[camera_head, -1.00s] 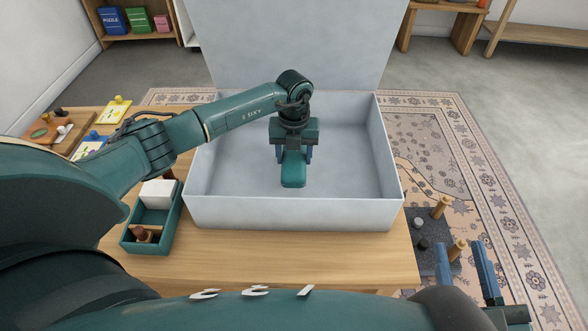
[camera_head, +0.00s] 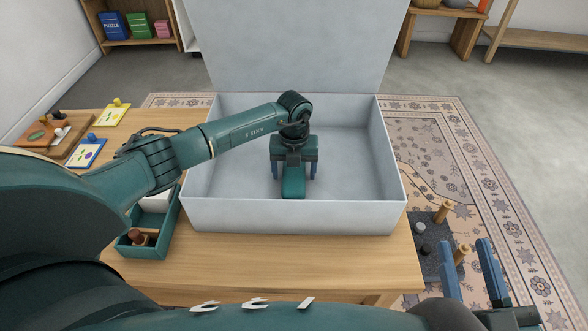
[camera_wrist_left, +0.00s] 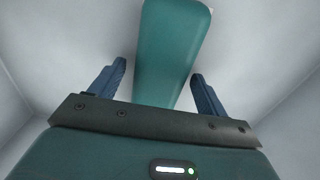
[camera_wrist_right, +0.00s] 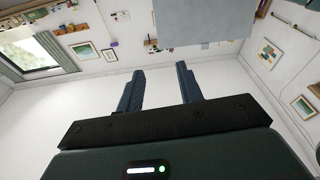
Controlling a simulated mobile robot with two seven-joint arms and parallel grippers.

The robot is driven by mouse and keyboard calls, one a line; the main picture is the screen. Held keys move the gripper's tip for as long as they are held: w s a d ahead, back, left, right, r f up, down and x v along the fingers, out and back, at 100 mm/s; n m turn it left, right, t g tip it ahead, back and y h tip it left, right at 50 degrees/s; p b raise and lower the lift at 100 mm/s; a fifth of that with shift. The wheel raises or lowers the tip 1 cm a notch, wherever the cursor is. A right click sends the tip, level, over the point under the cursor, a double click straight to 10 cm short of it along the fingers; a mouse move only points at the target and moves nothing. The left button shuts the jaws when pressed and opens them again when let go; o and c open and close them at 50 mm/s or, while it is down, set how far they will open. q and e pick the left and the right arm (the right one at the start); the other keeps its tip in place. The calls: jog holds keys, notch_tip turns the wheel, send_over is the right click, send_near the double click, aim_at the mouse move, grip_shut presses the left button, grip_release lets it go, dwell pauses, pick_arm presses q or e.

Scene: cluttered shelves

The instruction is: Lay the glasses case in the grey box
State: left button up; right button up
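The teal glasses case (camera_head: 293,186) is inside the grey box (camera_head: 290,217), near its front wall. My left gripper (camera_head: 294,172) is down in the box around the case. In the left wrist view the case (camera_wrist_left: 170,50) lies lengthwise between the open fingers (camera_wrist_left: 159,82), with a gap on each side. Whether the case touches the box floor is hard to tell. My right gripper (camera_head: 468,262) is open and empty at the lower right, beyond the table edge; its fingers (camera_wrist_right: 160,85) stand apart in the right wrist view.
The box lid stands raised at the back (camera_head: 290,50). A green tray (camera_head: 150,236) with a white block and small brown items is left of the box. Yellow (camera_head: 112,115) and blue (camera_head: 87,152) cards lie further left. Pegs (camera_head: 441,211) stand on a dark mat at right.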

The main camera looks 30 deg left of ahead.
aim_at(294, 170)
pick_arm(q)
jog(key=shift+r, duration=0.6)
notch_tip(294, 170, up, 11)
jog(key=p, duration=0.4)
pick_arm(e)
jog(key=shift+s+d+f+n+g+h, duration=0.15)
jog(key=shift+s+d+n+g+h, duration=0.15)
jog(key=shift+d+n, duration=0.1)
pick_arm(q)
jog(key=shift+r, duration=0.1)
pick_arm(e)
jog(key=shift+w, duration=0.1)
